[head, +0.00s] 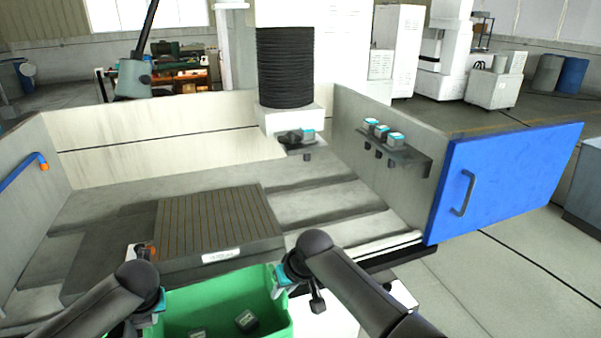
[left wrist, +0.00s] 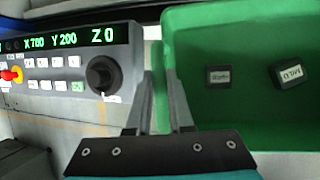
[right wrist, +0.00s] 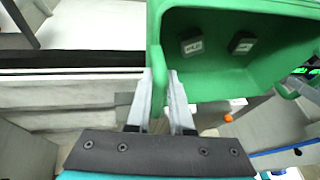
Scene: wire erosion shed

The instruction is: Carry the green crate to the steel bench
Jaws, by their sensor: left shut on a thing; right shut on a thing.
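The green crate (head: 222,292) is at the bottom middle of the head view, in front of the machine, its lower part cut off by the frame. Two dark blocks with pale labels (left wrist: 220,76) (left wrist: 290,73) lie inside on its floor. My left gripper (left wrist: 158,98) is shut on the crate's side at a handle or rim (left wrist: 160,82). My right gripper (right wrist: 159,100) is shut on the opposite side at the green handle (right wrist: 156,75). In the head view my right gripper (head: 283,281) shows at the crate's right edge. I cannot identify the steel bench with certainty.
The machine's tank holds a slotted plate (head: 215,222) just beyond the crate. Its blue door (head: 510,180) stands open at right. A control panel (left wrist: 70,70) is close beside the crate in the left wrist view. The floor (head: 480,290) at right is clear.

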